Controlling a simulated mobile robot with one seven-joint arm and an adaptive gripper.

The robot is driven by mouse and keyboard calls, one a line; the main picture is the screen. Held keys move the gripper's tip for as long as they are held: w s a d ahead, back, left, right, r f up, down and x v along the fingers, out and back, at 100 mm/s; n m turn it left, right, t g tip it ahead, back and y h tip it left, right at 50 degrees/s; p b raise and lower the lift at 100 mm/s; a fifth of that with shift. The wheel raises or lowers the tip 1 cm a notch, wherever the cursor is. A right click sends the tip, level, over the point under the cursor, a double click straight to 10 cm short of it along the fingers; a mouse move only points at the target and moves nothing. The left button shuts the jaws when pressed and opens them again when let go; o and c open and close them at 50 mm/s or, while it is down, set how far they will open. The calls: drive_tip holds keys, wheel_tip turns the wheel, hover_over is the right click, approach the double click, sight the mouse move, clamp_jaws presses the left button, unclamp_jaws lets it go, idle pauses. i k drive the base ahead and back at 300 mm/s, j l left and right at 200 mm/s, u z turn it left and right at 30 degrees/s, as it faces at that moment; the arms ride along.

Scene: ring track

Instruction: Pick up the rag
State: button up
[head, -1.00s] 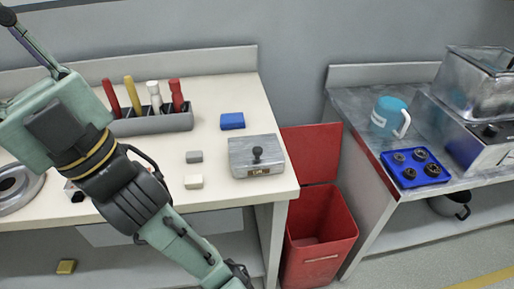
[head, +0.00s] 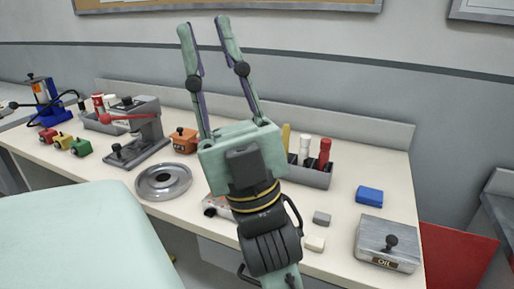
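No cloth that I can clearly name as the rag shows in the head view. A flat blue block-like item (head: 369,197) lies at the right of the bench; I cannot tell whether it is cloth or a sponge. My gripper (head: 203,26) is raised high above the bench, its two fingers pointing up and apart with nothing between them. My arm and gripper hide part of the middle of the bench, including some of a small item beside the wrist.
The bench (head: 350,165) holds a metal oil box (head: 388,243), grey block (head: 322,218), cream block (head: 315,244), tool holder (head: 318,176), round metal dish (head: 163,182), lever press (head: 140,130), orange box (head: 184,140) and toy-like cars (head: 80,147). A red bin (head: 455,258) stands right.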

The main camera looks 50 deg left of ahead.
sight(368, 197)
drive_tip(key=u, duration=2.25)
drive_tip(key=z, duration=1.5)
drive_tip(key=l+u, duration=0.1)
drive_tip(key=l, duration=0.4)
drive_tip(key=k+l+u, duration=0.1)
drive_tip(key=l, duration=0.45)
drive_tip(key=k+l+u, duration=0.1)
drive_tip(key=l, duration=0.4)
drive_tip(key=i, duration=1)
